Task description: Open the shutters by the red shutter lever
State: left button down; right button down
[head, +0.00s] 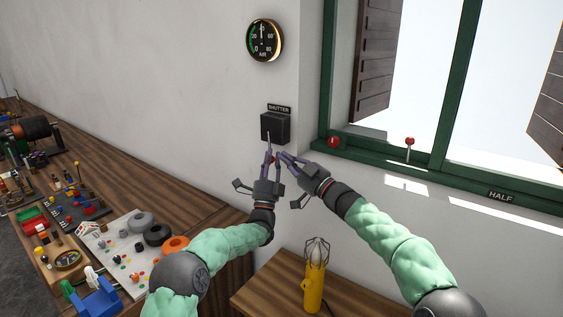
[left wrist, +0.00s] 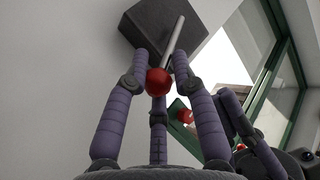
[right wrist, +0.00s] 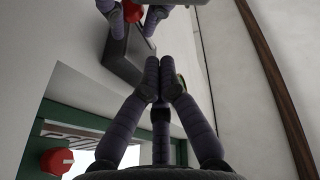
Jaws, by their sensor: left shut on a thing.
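The shutter lever is a pale rod with a red ball knob (left wrist: 159,82), hanging down from a dark box (head: 275,127) under a SHUTTER sign on the wall. My left gripper (head: 269,158) is shut on the red knob, its fingers around it just below the box. My right gripper (head: 282,156) is close beside it on the right; in the right wrist view its fingertips (right wrist: 164,75) are together, with nothing visible between them. Brown shutters (head: 376,55) stand swung away from the glass at the left and right of the window, with bright sky between.
The green window frame (head: 325,90) has a red knob (head: 333,141) and a red-topped stalk (head: 409,142) at its sill, and a HALF sign (head: 501,196). An AIR gauge (head: 264,40) hangs above. A cluttered bench (head: 190,190) lies left; a yellow object (head: 314,285) stands on a lower table.

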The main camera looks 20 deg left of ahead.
pick_arm(q)
jog(key=shift+a+r+n, duration=0.1)
jog(key=shift+a+n, duration=0.2)
jog(key=shift+a, duration=0.1)
pick_arm(e)
jog(key=shift+w+a+f, duration=0.35)
jog(key=shift+a, duration=0.2)
jog(key=shift+w+a+f, duration=0.3)
jog(key=shift+a+f, duration=0.05)
jog(key=shift+a, duration=0.15)
